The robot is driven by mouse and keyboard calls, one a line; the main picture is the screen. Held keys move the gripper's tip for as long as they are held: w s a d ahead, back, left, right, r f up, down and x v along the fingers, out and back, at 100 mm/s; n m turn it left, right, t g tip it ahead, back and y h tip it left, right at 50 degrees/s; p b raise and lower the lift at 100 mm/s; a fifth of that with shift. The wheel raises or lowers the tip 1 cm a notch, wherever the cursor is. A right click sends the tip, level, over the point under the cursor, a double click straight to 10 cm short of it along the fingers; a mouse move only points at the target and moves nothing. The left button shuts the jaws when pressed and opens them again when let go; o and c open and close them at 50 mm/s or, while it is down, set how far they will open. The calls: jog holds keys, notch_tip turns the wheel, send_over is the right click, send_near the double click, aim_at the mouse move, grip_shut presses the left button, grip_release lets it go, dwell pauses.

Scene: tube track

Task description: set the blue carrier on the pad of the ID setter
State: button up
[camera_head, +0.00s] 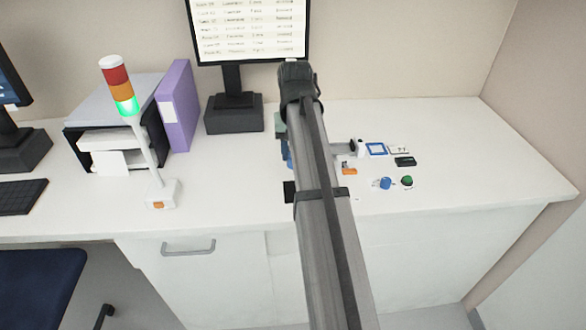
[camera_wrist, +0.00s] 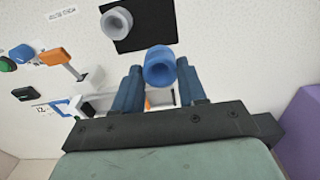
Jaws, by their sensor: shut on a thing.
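The blue carrier (camera_wrist: 159,66), a round ring-like piece with an open top, is between the two blue fingers of my gripper (camera_wrist: 159,84) in the wrist view. My gripper is shut on it. A flat black square pad (camera_wrist: 148,32) lies beyond the carrier; it also shows in part left of my arm in the head view (camera_head: 289,192). I cannot read a label that names it as the ID setter. A grey ring-shaped carrier (camera_wrist: 117,22) overlaps the pad's left part in the wrist view.
A blue square frame (camera_head: 376,149), an orange piece (camera_head: 349,171), a blue round piece (camera_head: 385,183) and a green one (camera_head: 407,181) are right of my arm. A signal tower (camera_head: 150,150), a purple binder (camera_head: 177,105) and a monitor stand (camera_head: 234,113) are at left.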

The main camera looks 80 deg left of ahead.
jog(key=w+a, duration=0.4)
jog(key=w, duration=0.5)
jog(key=w+a+f, duration=0.1)
jog(key=w+a, duration=0.3)
jog(key=w, duration=0.6)
jog(key=w+a, duration=0.4)
jog(key=w, duration=0.5)
jog(key=shift+a+f, duration=0.1)
jog(key=shift+f, duration=2.45)
jog(key=shift+f, duration=0.1)
jog(key=o, duration=0.9)
notch_tip(320, 180, up, 14)
jog(key=shift+f, duration=0.1)
